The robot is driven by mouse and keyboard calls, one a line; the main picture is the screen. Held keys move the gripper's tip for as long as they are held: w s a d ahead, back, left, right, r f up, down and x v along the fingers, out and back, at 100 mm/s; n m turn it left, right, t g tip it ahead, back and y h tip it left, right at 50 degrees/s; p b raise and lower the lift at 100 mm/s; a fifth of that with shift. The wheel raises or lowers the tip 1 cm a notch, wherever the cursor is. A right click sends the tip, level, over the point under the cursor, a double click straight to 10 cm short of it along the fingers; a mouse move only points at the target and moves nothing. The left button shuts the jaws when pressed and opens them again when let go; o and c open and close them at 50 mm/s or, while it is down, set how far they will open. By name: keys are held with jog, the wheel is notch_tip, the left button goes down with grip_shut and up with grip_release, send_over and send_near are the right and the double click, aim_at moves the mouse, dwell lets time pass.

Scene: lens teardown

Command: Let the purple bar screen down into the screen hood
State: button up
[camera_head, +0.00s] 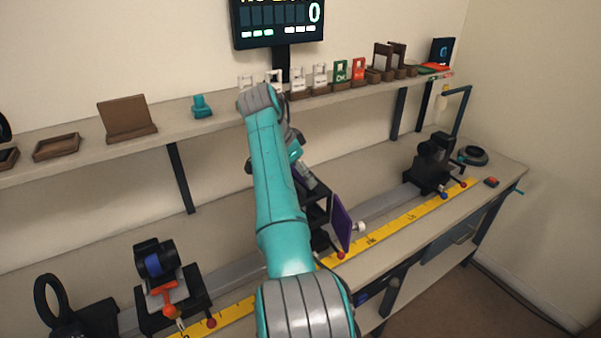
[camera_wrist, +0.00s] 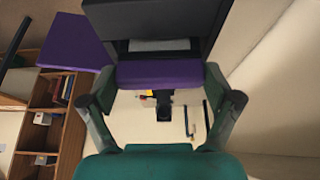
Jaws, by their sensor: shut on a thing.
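My gripper (camera_wrist: 161,80) is shut on the purple bar screen (camera_wrist: 158,74), whose purple edge spans between the two fingers in the wrist view. The dark screen hood (camera_wrist: 152,14) fills the top of the wrist view, directly beyond the screen. I cannot tell how deep the screen sits in it. In the head view the black hood (camera_head: 316,212) stands on the bench, partly behind my arm. My gripper's fingers and the held screen are hidden or too small to make out there.
A purple panel (camera_head: 342,222) stands at the hood's right side; a purple panel also shows left in the wrist view (camera_wrist: 75,43). A yellow ruler (camera_head: 390,232) runs along the bench. Black mounts stand left (camera_head: 160,262) and right (camera_head: 432,165). A shelf (camera_head: 170,133) with several small items runs behind.

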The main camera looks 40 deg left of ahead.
jog(key=shift+f, duration=1.25)
dwell(0.7)
jog(key=o, duration=1.3)
jog(key=v, duration=1.2)
